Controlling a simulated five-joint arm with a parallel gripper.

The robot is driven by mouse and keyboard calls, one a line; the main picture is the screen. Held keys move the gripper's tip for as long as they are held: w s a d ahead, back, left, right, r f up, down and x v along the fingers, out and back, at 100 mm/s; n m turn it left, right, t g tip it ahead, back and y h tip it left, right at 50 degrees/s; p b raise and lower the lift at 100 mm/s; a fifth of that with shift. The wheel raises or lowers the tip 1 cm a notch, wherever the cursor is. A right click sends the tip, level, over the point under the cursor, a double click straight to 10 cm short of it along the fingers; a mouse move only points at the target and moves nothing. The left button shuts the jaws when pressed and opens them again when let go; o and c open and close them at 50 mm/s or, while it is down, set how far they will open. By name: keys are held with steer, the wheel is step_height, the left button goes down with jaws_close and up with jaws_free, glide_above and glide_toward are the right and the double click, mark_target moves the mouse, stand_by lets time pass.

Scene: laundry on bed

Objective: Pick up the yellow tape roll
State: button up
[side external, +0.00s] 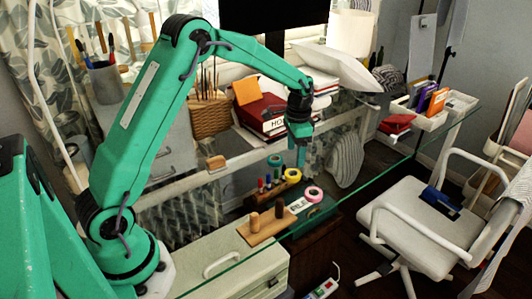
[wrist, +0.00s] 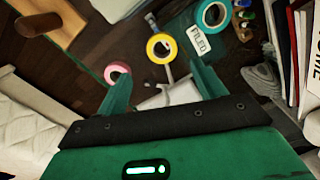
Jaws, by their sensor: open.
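The yellow tape roll (side external: 291,179) lies on the dark surface below my gripper in the side view. In the wrist view the yellow tape roll (wrist: 151,48) shows its ring face, between and beyond the fingertips, with nothing gripping it. My gripper (side external: 299,160) points down above the roll, with a gap that is hard to judge from the side. In the wrist view my gripper (wrist: 158,77) has its two green fingers spread wide and empty.
A pink roll (side external: 314,187) and a teal roll (side external: 274,155) lie close to the yellow one. A teal folder labelled FILED (wrist: 190,36) is beside it. A board with pegs (side external: 258,237) stands nearer. Red books (side external: 262,104) and a wicker pot (side external: 209,119) stand behind.

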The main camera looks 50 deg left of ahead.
mark_target(293, 169)
steer(key=shift+a+f, duration=0.15)
steer(key=shift+f, duration=1.8)
steer(key=shift+a+f, duration=0.1)
steer(key=shift+f, duration=1.8)
steer(key=c, duration=1.1)
steer(key=shift+o, duration=0.2)
steer(key=shift+r, duration=0.15)
steer(key=shift+r, duration=0.5)
steer(key=r, duration=0.3)
steer(key=shift+s+d+r, duration=0.15)
steer(key=shift+d, duration=0.15)
steer(key=s+d+r, duration=0.4)
steer(key=d+r, duration=0.2)
steer(key=d, duration=0.4)
steer(key=shift+s+r, duration=0.2)
steer(key=shift+d, duration=0.1)
